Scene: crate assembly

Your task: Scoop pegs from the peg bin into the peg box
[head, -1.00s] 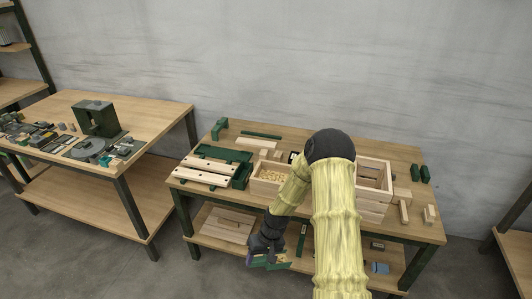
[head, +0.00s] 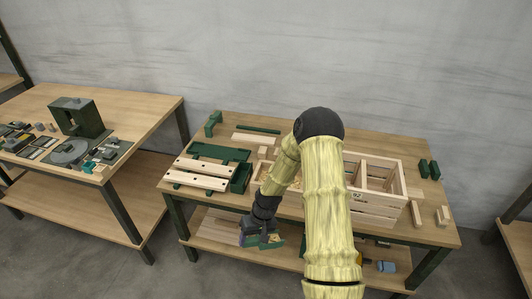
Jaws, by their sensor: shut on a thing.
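My gripper (head: 257,228) hangs low at the front edge of the workbench, left of the middle. It is shut on a dark green scoop (head: 272,244), with a small tan patch showing at it; I cannot tell whether that is pegs. The wooden peg bin (head: 294,186) with pale pegs is mostly hidden behind my arm. A small dark green box (head: 241,178), which may be the peg box, stands left of the bin; its inside is not clear.
A large wooden crate (head: 385,211) with dividers stands right of my arm. Small wood blocks (head: 442,215) and green pieces (head: 429,169) lie at the right. A lower shelf (head: 215,237) runs under the bench.

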